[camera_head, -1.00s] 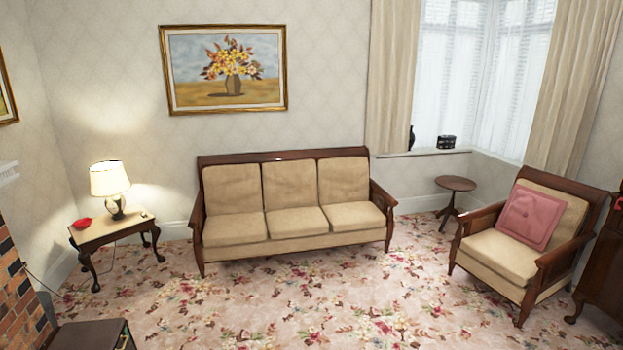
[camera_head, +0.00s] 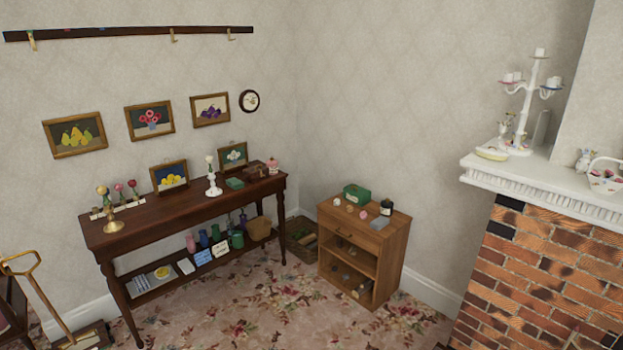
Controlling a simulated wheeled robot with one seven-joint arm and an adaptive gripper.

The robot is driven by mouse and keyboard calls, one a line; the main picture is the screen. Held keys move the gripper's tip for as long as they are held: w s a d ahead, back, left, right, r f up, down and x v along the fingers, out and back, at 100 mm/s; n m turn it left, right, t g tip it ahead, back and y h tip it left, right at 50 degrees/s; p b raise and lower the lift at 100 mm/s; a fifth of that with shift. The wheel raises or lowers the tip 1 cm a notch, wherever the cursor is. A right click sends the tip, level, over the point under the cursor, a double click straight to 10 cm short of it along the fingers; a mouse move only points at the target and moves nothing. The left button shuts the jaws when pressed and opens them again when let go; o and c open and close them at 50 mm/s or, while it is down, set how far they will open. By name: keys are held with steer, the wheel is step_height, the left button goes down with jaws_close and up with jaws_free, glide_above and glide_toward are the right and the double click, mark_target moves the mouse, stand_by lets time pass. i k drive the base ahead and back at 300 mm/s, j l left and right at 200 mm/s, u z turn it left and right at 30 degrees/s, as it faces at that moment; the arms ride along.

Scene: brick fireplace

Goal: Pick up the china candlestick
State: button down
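A slim white candlestick (camera_head: 213,179) stands upright on the dark wooden side table (camera_head: 185,218), in front of the pictures. It looks like glazed china, with a pale top. A tall white branched candelabra (camera_head: 527,100) with several candles stands on the mantelpiece (camera_head: 545,183) at the right; it may be china too.
A low wooden cabinet (camera_head: 361,252) with small items stands between the side table and the brick fireplace (camera_head: 535,280). Several small objects share the tabletop. Patterned carpet (camera_head: 265,310) in front is clear.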

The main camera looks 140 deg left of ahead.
mark_target(213, 192)
steer(key=u, duration=5.15)
steer(key=i+z, duration=0.1)
steer(key=i, duration=0.45)
steer(key=i+l+z, duration=0.1)
steer(key=i, duration=0.45)
steer(key=i+z, duration=0.1)
steer(key=i, duration=0.5)
steer(key=i+j+z, duration=0.1)
steer(key=i, duration=0.45)
steer(key=i+j+z, duration=0.1)
steer(key=i, duration=0.45)
steer(key=i+j+z, duration=0.1)
steer(key=i, duration=0.45)
steer(key=i+j+z, duration=0.1)
steer(key=i+j, duration=0.2)
steer(key=i, duration=0.25)
